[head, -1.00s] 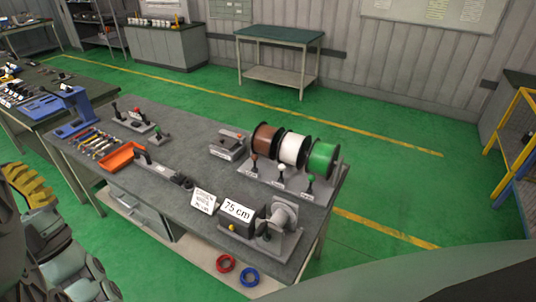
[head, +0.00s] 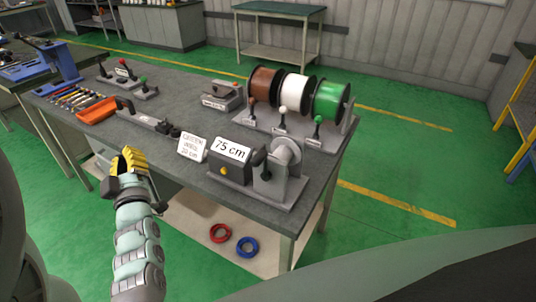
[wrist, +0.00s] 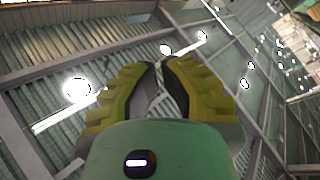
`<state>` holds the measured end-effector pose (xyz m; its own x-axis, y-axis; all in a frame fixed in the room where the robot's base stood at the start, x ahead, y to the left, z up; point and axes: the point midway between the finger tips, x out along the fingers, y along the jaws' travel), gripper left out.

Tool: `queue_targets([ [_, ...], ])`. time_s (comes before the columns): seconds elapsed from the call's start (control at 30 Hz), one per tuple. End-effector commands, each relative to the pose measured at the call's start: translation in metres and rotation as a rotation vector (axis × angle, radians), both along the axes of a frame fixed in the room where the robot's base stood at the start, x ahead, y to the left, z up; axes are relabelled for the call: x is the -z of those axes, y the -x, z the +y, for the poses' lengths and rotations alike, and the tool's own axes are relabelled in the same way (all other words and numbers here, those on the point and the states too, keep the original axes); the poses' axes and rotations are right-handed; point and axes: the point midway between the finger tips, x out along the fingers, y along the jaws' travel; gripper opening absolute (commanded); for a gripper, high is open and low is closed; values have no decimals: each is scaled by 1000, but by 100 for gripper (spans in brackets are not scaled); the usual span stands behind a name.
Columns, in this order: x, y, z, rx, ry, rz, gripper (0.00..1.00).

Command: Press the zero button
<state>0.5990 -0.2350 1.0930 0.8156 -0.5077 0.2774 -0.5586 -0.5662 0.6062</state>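A dark measuring unit (head: 231,172) with a "75 cm" display (head: 231,149) stands at the front right of the grey workbench.
A white sign (head: 192,147) stands left of the display, and a crank unit (head: 281,175) right of it. Brown, white and green spools (head: 295,92) stand behind. An orange tray (head: 97,110) is at the left. Red and blue rings (head: 247,247) lie on the lower shelf.

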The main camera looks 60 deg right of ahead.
Motion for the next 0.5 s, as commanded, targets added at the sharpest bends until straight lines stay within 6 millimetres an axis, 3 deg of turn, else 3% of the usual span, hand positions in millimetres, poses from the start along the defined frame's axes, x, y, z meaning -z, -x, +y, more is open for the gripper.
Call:
queue_targets([
  [0.03, 35, 5, -14, 43, -4, 42, 0],
  [0.2, 104, 21, -48, 155, -27, 184, 0],
  [0.4, 165, 41, -78, 257, -59, 318, 0],
  [0.5, 181, 48, -86, 286, -68, 357, 0],
])
